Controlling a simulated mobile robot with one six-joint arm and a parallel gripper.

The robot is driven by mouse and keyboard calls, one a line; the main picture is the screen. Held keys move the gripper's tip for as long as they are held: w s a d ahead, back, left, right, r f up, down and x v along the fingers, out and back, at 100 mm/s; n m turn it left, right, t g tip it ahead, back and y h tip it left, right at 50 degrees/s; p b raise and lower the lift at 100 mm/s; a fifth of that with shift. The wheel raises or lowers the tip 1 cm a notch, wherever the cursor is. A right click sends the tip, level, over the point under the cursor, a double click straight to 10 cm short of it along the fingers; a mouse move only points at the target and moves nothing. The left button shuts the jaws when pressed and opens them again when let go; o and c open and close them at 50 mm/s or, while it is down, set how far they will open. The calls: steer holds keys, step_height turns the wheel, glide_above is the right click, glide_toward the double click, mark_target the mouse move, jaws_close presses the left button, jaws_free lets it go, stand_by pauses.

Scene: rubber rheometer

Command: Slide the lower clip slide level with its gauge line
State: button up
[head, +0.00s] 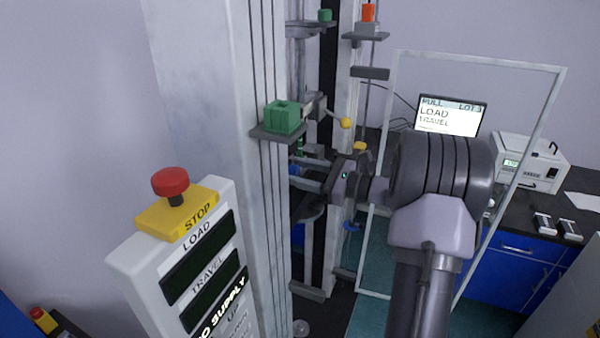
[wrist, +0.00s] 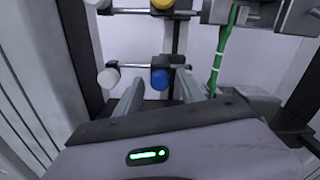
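In the wrist view, the lower clip slide appears to be the rod assembly with a blue knob (wrist: 160,79) and a white end knob (wrist: 108,78). Another rod with a yellow knob (wrist: 162,4) is above it. My gripper (wrist: 159,90) points at the lower assembly, its two fingers apart on either side of the blue knob. I cannot tell whether they touch it. In the head view my gripper (head: 294,173) reaches left into the machine, with a bit of blue near its fingertips. A green strip (wrist: 220,55) hangs to the right. I cannot make out the gauge line.
A pale column (head: 205,80) stands left of my gripper, with a green block (head: 283,117) on its bracket. The control box (head: 190,265) with a red stop button (head: 170,181) is in front. A framed clear panel (head: 480,60) and a display (head: 450,117) are right.

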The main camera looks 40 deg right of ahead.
steer(key=v, duration=1.7)
steer(key=shift+d, duration=0.15)
steer(key=shift+s, duration=0.15)
